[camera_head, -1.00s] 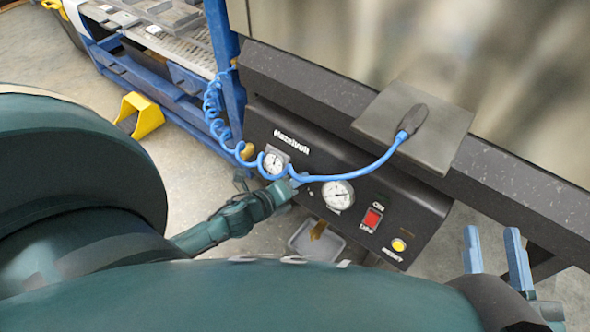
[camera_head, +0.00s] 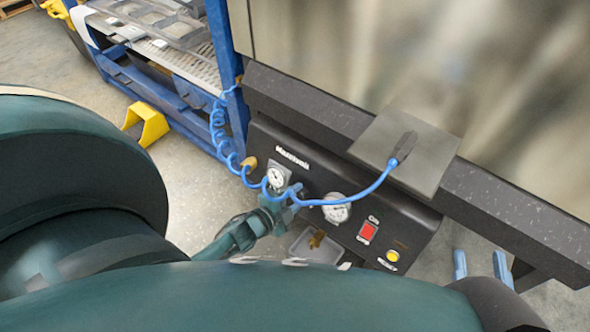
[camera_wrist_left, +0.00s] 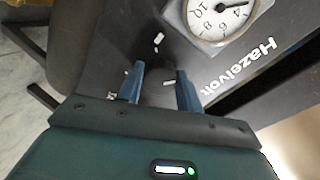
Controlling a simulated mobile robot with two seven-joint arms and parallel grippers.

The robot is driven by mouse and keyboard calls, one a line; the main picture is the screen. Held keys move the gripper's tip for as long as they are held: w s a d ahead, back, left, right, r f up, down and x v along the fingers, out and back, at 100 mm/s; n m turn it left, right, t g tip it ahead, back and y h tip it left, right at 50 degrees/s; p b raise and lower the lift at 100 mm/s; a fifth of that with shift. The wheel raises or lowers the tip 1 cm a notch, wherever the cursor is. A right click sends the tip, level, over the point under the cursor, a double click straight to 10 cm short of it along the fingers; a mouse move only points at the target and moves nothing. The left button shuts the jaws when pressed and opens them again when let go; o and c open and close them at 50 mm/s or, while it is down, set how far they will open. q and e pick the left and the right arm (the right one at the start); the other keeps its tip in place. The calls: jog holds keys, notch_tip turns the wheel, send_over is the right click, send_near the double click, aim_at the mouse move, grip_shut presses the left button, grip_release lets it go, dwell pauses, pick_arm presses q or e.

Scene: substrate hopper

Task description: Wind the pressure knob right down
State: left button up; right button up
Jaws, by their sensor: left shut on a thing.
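The black Hazelvolt control panel (camera_head: 385,212) hangs under the dark bench rail. My left gripper (camera_head: 294,194) is at its front, just below the small square gauge (camera_head: 278,176). In the left wrist view my two blue fingers (camera_wrist_left: 160,84) are close to the panel, either side of a dark knob (camera_wrist_left: 158,72) that barely stands out from the black face. They are shut on it. White marks surround it. The gauge dial (camera_wrist_left: 218,14) shows above, partly cut off. My right gripper (camera_head: 481,265) is open and empty at the lower right.
A grey tray (camera_head: 315,246) is below.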

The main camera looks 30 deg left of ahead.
pick_arm(q)
jog(key=shift+r+n+p, duration=0.1)
jog(key=shift+n+p, duration=0.3)
jog(key=shift+n, duration=1.1)
jog(key=shift+n+p, duration=0.5)
jog(key=shift+n, duration=0.4)
jog(key=n+p, duration=0.1)
jog(key=n, duration=0.2)
jog(key=shift+d+n+t, duration=0.1)
jog(key=shift+n+t, duration=0.2)
jog(key=shift+n, duration=0.1)
jog(key=n, duration=0.3)
jog(key=n+y+p, duration=0.1)
jog(key=n, duration=0.2)
jog(key=shift+d+f+p, duration=0.1)
jog(key=shift+f+p, duration=0.1)
jog(key=shift+p, duration=0.1)
jog(key=shift+n, duration=1.4)
pick_arm(e)
jog(key=shift+d+f+m+g+h, duration=0.2)
jog(key=shift+d+m+g+h, duration=0.75)
jog(key=shift+g+h, duration=0.4)
pick_arm(q)
jog(key=shift+n, duration=0.3)
jog(key=o, duration=1)
